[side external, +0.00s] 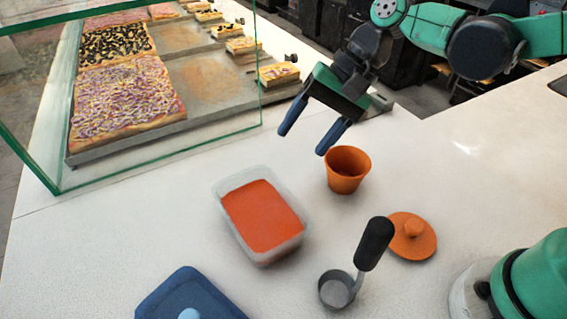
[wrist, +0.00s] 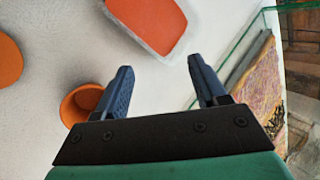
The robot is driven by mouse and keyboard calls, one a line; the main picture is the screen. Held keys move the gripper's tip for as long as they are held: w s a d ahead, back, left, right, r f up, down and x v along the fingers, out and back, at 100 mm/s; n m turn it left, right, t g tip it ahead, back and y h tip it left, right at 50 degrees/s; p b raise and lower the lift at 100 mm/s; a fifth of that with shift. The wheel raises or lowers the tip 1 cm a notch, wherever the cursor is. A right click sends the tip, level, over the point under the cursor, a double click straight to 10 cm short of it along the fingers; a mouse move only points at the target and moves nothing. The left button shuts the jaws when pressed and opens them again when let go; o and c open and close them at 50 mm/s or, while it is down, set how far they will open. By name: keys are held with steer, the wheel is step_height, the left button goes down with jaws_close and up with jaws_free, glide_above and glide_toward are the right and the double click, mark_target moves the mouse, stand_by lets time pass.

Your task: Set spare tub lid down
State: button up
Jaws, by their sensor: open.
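A blue lid-like piece (side external: 190,297) with a pale round spot lies on the counter at the bottom edge of the side view, partly cut off. A clear tub (side external: 226,234) with orange-red contents stands behind it, open on top; it also shows in the wrist view (wrist: 182,47). My gripper (side external: 304,142) is open and empty, raised over the counter behind the tub, beside an orange cup (side external: 346,180). In the wrist view my open fingers (wrist: 160,68) have bare counter between them, with the cup (wrist: 70,108) beside the left finger.
An orange knobbed lid (side external: 413,237) lies right of the cup. A scoop with an upright black handle (side external: 374,243) stands in front of it. A glass case (side external: 160,160) with pizza trays is at the left.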

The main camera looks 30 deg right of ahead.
steer(key=s+d+n+t+h, duration=0.4)
steer(key=d+n+t+h, duration=0.1)
steer(key=d, duration=0.8)
steer(key=shift+s+d+n+t+h, duration=0.2)
steer(key=shift+d+n+t+h, duration=0.2)
steer(key=shift+n+h, duration=0.2)
